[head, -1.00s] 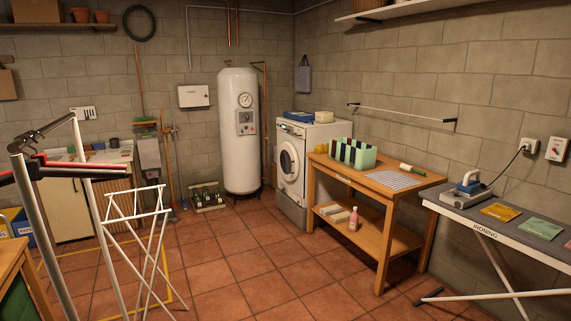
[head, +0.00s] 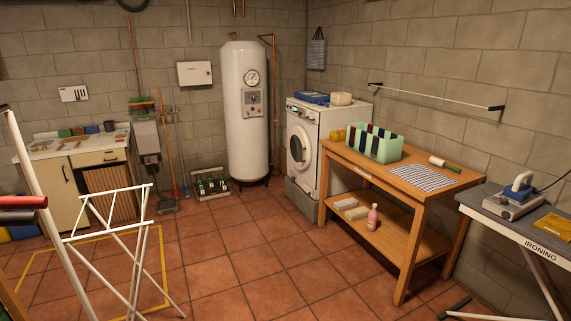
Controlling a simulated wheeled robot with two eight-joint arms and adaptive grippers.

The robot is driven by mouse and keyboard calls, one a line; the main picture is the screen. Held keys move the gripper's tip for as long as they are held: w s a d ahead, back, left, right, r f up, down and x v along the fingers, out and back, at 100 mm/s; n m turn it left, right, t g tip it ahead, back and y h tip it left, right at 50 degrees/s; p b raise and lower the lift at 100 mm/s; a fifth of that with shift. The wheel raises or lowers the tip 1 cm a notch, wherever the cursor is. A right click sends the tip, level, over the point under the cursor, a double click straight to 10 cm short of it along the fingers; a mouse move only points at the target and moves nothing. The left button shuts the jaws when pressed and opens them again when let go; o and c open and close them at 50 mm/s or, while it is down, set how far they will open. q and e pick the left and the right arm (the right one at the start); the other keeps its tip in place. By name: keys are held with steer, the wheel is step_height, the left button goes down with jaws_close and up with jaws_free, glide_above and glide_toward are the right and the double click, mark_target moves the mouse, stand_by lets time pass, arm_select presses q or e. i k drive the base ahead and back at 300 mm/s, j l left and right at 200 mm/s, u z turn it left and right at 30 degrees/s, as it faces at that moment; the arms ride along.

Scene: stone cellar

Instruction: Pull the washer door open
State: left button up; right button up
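The white washer (head: 329,128) stands on a grey base against the back right, beyond the wooden table. Its round door (head: 299,150) is on the front face, which is turned to the left, and it looks closed. The door's handle is too small to make out. Blue and cream items lie on top of the washer. Neither of my grippers shows in the head view.
A wooden table (head: 408,179) with a striped bin (head: 374,144) stands right of the washer. An ironing board (head: 508,219) is at the right edge. A white drying rack (head: 112,235) stands at the left. Tiled floor (head: 249,233) lies open between. A white boiler (head: 245,115) stands left of the washer.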

mark_target(297, 140)
steer(key=i, duration=2.7)
steer(key=i+j+z, duration=0.15)
steer(key=i, duration=0.35)
steer(key=i+j+z, duration=0.1)
steer(key=i, duration=0.4)
steer(key=i+j+z, duration=0.15)
steer(key=i, duration=0.3)
steer(key=i+j+z, duration=0.15)
steer(key=i+j, duration=0.15)
steer(key=i, duration=0.15)
steer(key=i+j+z, duration=0.3)
steer(key=i, duration=0.2)
